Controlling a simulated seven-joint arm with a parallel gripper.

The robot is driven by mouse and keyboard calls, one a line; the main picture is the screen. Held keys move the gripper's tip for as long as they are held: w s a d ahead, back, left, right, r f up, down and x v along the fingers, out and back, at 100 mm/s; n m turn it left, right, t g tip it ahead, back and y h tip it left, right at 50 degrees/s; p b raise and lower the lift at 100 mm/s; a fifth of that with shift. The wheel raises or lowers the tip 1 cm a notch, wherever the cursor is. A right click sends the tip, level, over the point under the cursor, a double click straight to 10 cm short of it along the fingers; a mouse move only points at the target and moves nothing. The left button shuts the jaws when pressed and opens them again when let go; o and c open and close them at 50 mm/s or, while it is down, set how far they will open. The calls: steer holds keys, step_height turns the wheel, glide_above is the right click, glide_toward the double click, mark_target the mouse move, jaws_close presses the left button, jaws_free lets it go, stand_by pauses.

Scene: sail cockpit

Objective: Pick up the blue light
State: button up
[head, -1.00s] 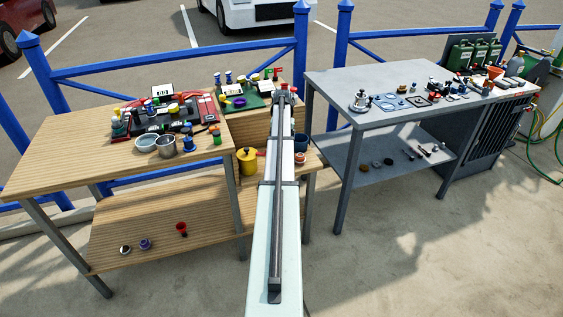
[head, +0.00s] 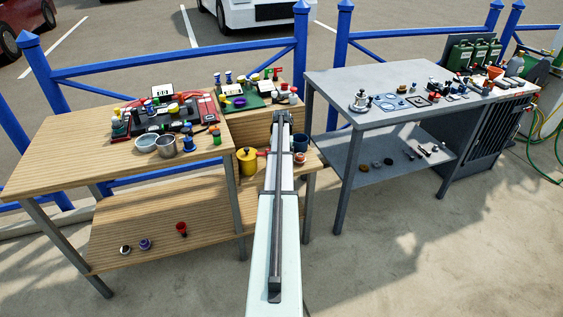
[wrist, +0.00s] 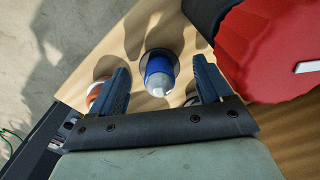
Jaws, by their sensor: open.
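The blue light (wrist: 158,68), a blue body with a white tip, shows in the wrist view on a wooden surface. It lies between the two dark fingers of my gripper (wrist: 163,80), which are open, with a gap visible on both sides of it. In the head view, a small blue object (head: 300,142) that looks like it stands on the lower wooden shelf, just right of my arm. My gripper's fingers are hidden behind my arm in that view.
In the wrist view, a large red round object (wrist: 262,50) is close on the right and an orange-and-white item (wrist: 95,92) is by the left finger. In the head view, a yellow pot (head: 246,160) stands left of my arm. The grey bench (head: 340,80) is to the right.

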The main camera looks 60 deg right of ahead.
steer(key=shift+c, duration=0.4)
steer(key=c, duration=1.1)
steer(key=shift+o, duration=0.2)
steer(key=shift+r, duration=0.1)
